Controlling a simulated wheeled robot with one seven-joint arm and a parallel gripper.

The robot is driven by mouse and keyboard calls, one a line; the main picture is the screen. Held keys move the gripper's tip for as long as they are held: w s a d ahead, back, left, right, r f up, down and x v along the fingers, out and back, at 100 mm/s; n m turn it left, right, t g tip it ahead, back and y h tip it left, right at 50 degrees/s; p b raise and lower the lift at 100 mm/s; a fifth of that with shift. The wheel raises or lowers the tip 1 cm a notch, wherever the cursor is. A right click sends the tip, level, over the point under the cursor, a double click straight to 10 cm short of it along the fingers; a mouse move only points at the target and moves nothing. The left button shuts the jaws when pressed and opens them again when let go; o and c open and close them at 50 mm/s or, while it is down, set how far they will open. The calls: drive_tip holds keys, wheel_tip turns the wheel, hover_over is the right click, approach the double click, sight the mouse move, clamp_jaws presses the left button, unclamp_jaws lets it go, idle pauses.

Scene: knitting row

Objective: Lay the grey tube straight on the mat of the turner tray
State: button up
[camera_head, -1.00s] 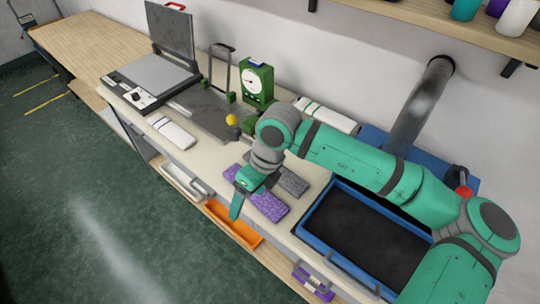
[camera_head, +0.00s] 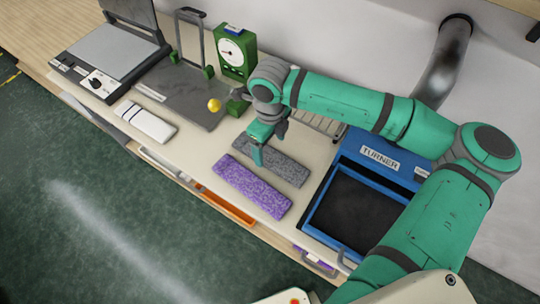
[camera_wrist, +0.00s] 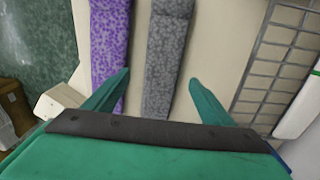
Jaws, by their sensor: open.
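The grey tube (camera_head: 281,167) lies on the bench beside and behind a purple tube (camera_head: 250,188). My gripper (camera_head: 257,158) is open above the grey tube, pointing down. In the wrist view the grey tube (camera_wrist: 168,55) runs between my spread fingers (camera_wrist: 160,92), with a gap on each side. The left finger overlaps the purple tube (camera_wrist: 108,40) in that view. The turner tray (camera_head: 318,195) is a blue-rimmed box with a black mat (camera_head: 352,212), to the right of the tubes. The mat looks bare; my arm covers the tray's right side.
A wire rack (camera_head: 318,124) stands behind the tubes. A green dial scale (camera_head: 234,52), a yellow ball (camera_head: 214,105) and a flat press (camera_head: 108,58) are further left. A white folded piece (camera_head: 146,121) lies near the front edge. An orange drawer (camera_head: 232,209) sits below.

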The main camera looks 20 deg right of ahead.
sight(272, 157)
drive_tip(key=shift+d+f, duration=0.15)
drive_tip(key=shift+f, duration=1.25)
drive_tip(key=shift+d+f, duration=0.15)
drive_tip(key=shift+f, duration=1.2)
drive_tip(key=c, duration=1.1)
